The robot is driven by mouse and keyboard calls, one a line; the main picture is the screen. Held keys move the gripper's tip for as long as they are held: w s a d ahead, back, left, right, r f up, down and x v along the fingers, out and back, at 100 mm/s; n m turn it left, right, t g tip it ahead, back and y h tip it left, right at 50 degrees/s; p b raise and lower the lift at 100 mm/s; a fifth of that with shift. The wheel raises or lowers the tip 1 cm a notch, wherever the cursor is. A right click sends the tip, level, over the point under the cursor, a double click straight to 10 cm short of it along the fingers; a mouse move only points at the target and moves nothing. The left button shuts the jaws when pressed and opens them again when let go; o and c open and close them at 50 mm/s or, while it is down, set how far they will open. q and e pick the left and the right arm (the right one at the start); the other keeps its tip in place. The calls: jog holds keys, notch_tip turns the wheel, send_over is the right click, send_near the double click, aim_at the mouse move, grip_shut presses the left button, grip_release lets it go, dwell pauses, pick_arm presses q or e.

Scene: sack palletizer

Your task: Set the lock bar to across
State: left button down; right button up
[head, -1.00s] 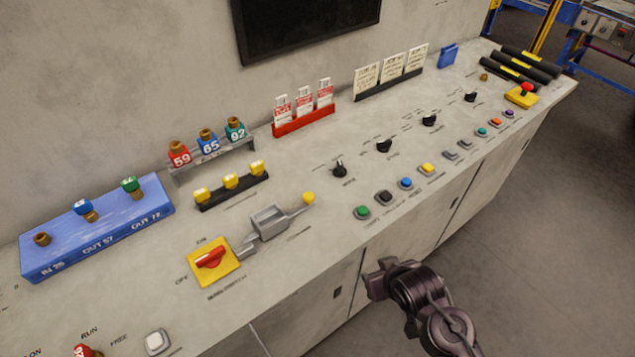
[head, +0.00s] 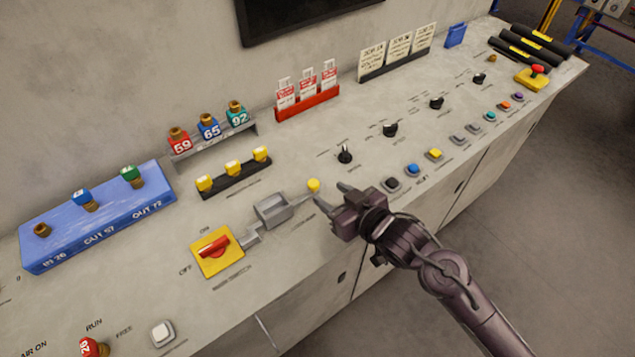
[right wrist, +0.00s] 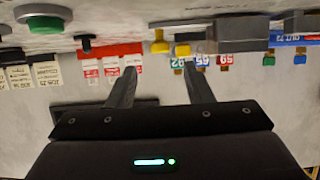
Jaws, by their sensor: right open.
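The lock bar shows in the head view as a grey bar with a yellow knob (head: 313,185) at its right end. It comes out of a grey housing (head: 272,209) beside the yellow plate (head: 217,252) with the red main switch. My right gripper (head: 332,196) is open and empty just right of the knob, its fingers pointing toward it and apart from it. In the right wrist view the picture is upside down; the open fingers (right wrist: 160,88) show with the grey housing (right wrist: 243,33) beyond them at upper right. My left gripper is not in view.
Push buttons, among them a blue one (head: 413,169), line the panel's front edge near my right arm. Black selector knobs (head: 345,154) stand behind them. A black rack with yellow pieces (head: 232,179) and a red tag holder (head: 307,101) stand farther back.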

aim_at(313, 184)
jog(key=p+x, duration=0.1)
jog(key=x, duration=0.5)
jog(key=shift+w+a+f, duration=0.1)
jog(key=shift+w+a, duration=0.05)
grip_shut()
